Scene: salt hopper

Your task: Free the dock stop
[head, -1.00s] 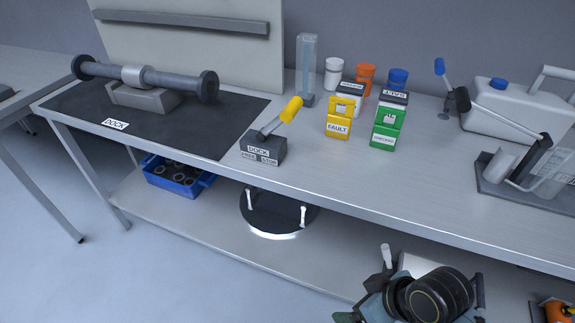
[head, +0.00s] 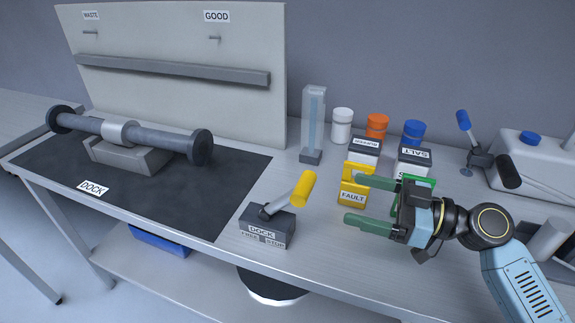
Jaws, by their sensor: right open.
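The dock stop (head: 268,225) is a dark grey block at the front edge of the bench. Its label reads DOCK, with FREE at left and STOP at right. Its lever has a yellow grip (head: 304,188) and leans to the right, toward the STOP side. My right gripper (head: 360,199) is open and empty, its green fingers pointing left, to the right of the yellow grip and apart from it. It overlaps the yellow FAULT box (head: 352,198) and hides much of the green box (head: 425,184). My left gripper is not in view.
A grey roller (head: 165,140) rests on a cradle on the dark DOCK mat (head: 190,196). White, orange and blue-capped bottles, a SALT box (head: 413,155) and a clear column (head: 314,120) stand behind my right gripper. A blue-knobbed lever (head: 463,121) stands at the right.

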